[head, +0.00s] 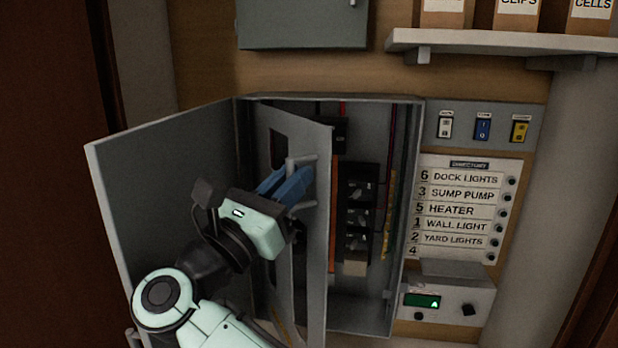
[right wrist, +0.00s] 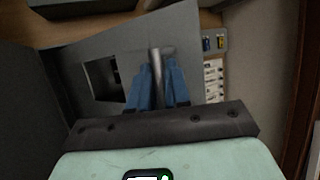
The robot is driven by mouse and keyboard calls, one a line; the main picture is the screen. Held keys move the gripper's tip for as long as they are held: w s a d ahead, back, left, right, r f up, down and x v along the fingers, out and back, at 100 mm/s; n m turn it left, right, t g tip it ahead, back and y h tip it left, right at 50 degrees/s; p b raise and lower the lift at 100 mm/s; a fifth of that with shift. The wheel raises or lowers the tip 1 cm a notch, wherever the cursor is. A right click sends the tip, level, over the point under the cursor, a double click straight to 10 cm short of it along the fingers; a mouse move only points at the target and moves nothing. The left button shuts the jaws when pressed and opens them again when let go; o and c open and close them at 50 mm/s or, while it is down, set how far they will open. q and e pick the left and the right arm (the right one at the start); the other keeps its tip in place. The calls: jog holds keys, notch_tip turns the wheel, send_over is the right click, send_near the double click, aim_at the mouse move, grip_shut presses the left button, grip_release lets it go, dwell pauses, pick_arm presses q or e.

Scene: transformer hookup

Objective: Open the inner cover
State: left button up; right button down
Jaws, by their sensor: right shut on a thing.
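The inner cover (head: 316,235) is a grey panel with a rectangular cutout, hinged inside the grey breaker box (head: 412,200). It stands swung partly out, and the breakers (head: 358,215) show past its right edge. My right gripper (head: 303,182) is shut on the cover's handle (head: 302,160), with its blue fingers around the bar. In the right wrist view the handle (right wrist: 155,62) stands between the two blue fingers, and the cover (right wrist: 100,60) fills the area behind. My left gripper is not in view.
The outer door (head: 120,170) of the box stands open to the left. On the right are three switches (head: 483,128), a directory panel (head: 465,210) and a small device with a green display (head: 422,300). A shelf (head: 500,42) with boxes hangs above.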

jog(key=shift+s+a+r, duration=0.1)
jog(key=shift+a, duration=0.05)
jog(key=c, duration=1.2)
grip_release()
jog(key=shift+o, duration=0.2)
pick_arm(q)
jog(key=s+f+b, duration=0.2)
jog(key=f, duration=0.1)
pick_arm(e)
jog(key=v, duration=0.7)
jog(key=shift+a, duration=0.15)
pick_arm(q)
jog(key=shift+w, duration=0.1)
pick_arm(e)
jog(key=shift+s, duration=0.1)
jog(key=shift+c, duration=0.3)
